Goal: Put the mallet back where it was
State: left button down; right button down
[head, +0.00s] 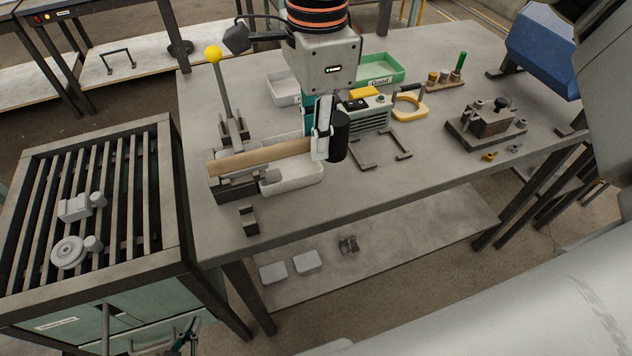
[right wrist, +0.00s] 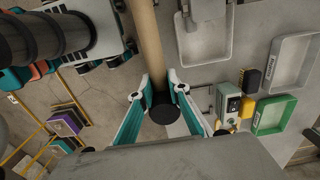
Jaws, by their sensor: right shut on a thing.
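The mallet has a long wooden handle (head: 255,157) and a black cylinder (head: 340,136) at its right end in the head view. My right gripper (head: 322,132) is shut on the mallet beside the black cylinder. In the right wrist view its two fingers (right wrist: 160,80) close on the handle (right wrist: 147,35), with the black cylinder (right wrist: 163,114) on the camera side. The handle's left end overlaps a metal fixture (head: 237,188) in the head view; I cannot tell whether they touch. My left gripper (head: 187,338) shows only partly at the bottom left edge; its jaws are unclear.
A yellow-knobbed lever (head: 213,54) stands behind the handle, and a white tray (head: 292,184) lies in front. Two black brackets (head: 364,160) lie right of the mallet. Beyond are a control box (head: 367,118) and green bin (head: 388,68). A slatted cart (head: 35,190) stands left.

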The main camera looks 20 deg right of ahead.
notch_tip(320, 180, down, 11)
jog(key=shift+r, duration=0.1)
dwell(0.5)
jog(key=shift+f+b, duration=0.4)
jog(key=shift+b, duration=0.05)
jog(key=shift+f, duration=0.2)
jog(key=shift+f, duration=0.1)
jog(key=c, duration=1.9)
grip_release()
